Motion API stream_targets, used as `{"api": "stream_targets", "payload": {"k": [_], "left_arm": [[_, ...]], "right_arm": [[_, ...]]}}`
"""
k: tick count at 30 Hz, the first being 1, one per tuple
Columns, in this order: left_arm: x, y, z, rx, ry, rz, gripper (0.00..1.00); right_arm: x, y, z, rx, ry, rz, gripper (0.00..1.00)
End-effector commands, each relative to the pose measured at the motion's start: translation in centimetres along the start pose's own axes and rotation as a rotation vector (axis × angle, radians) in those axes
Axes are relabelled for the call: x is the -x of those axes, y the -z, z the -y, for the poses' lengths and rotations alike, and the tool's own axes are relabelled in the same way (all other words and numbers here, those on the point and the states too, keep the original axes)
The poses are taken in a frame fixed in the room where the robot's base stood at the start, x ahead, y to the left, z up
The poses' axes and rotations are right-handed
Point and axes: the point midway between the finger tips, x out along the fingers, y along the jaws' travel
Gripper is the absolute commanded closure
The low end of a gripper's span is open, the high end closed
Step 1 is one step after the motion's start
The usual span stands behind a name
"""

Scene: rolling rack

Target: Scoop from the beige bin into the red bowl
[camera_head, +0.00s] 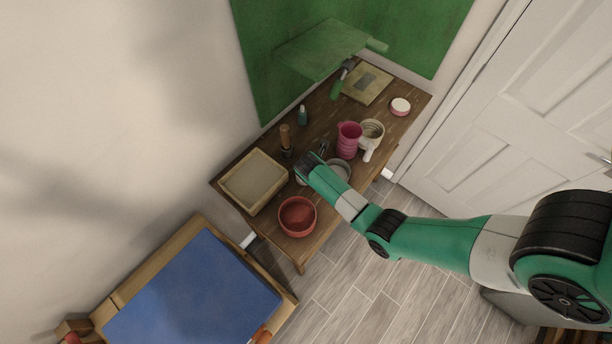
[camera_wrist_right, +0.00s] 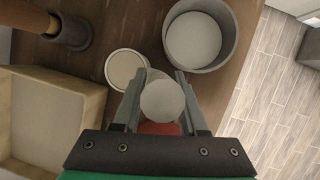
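The beige bin (camera_head: 232,184) stands on the wooden table's left part and fills the left of the right wrist view (camera_wrist_right: 93,105). The red bowl (camera_head: 297,217) sits beside it at the front edge. A red patch below the fingers in the wrist view may be this bowl. My right gripper (camera_wrist_right: 161,74) is over the table between the bin and a grey pot. Its fingers lie against both sides of a pale cylinder (camera_wrist_right: 162,102), apparently the scoop's handle. A round pale cup (camera_wrist_right: 125,68) is beside it; whether they join is unclear. My left gripper is not in view.
The grey pot (camera_wrist_right: 197,38) is close to the right of my fingers. A wooden-handled tool in a dark holder (camera_head: 286,137) stands behind the bin. A pink cup (camera_head: 348,141) and a pale mug (camera_head: 371,133) are farther right. A blue-topped piece (camera_head: 190,295) stands front left.

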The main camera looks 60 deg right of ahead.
Motion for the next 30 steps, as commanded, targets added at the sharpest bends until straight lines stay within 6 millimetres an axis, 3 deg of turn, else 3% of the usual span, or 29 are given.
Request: {"api": "stream_targets", "payload": {"k": [1,6,22,27,30], "left_arm": [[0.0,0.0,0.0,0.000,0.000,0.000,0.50],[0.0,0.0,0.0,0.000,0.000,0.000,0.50],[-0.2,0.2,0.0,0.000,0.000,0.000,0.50],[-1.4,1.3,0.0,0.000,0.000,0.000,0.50],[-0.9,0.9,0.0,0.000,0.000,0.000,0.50]], "right_arm": [[0.0,0.0,0.0,0.000,0.000,0.000,0.69],[0.0,0.0,0.0,0.000,0.000,0.000,1.00],[0.4,-0.1,-0.1,0.000,-0.001,0.001,1.00],[2.1,-0.7,-0.4,0.005,-0.003,0.001,1.00],[3.6,-0.4,-1.4,0.022,-0.016,0.000,1.00]]}}
